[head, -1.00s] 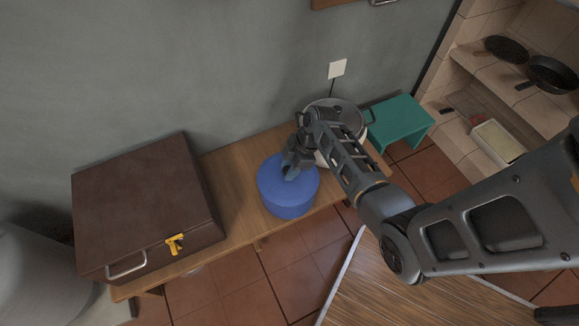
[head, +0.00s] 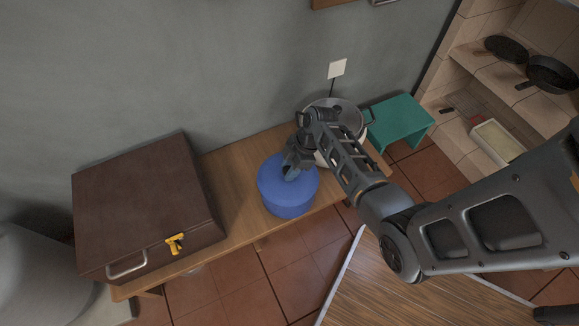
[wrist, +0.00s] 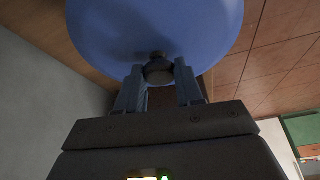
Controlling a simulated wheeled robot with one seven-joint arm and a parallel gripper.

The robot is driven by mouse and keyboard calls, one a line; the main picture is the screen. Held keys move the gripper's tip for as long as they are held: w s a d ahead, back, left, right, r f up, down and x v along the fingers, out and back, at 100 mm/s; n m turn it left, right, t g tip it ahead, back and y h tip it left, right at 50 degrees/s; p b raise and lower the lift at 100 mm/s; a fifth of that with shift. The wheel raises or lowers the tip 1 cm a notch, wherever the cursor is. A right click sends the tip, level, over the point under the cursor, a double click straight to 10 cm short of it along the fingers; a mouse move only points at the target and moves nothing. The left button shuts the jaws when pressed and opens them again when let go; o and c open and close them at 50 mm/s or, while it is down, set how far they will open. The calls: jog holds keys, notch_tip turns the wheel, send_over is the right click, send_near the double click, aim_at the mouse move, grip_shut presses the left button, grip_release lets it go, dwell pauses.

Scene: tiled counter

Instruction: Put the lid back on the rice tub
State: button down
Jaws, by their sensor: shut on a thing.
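The blue rice tub (head: 290,209) stands upright on the wooden bench. Its blue lid (head: 272,181) lies over the tub's mouth, lined up with it and looking level; any small gap at the rim cannot be made out. My gripper (head: 291,174) is over the lid's middle and hides its knob in the head view. In the wrist view, the lid (wrist: 155,25) fills the top, and its dark round knob (wrist: 158,72) sits between the two fingers, which are shut on it.
A brown case (head: 140,200) with a yellow latch stands on the bench to the left. A large pot (head: 352,112) is close behind my arm on the right. A green stool (head: 400,120) stands beyond it. Bare bench (head: 232,180) lies between case and tub.

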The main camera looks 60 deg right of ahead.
dwell(0.9)
jog(key=shift+c, duration=0.8)
grip_release()
jog(key=shift+r+p, duration=3.35)
jog(key=shift+r, duration=0.1)
jog(key=shift+c, duration=0.2)
grip_shut()
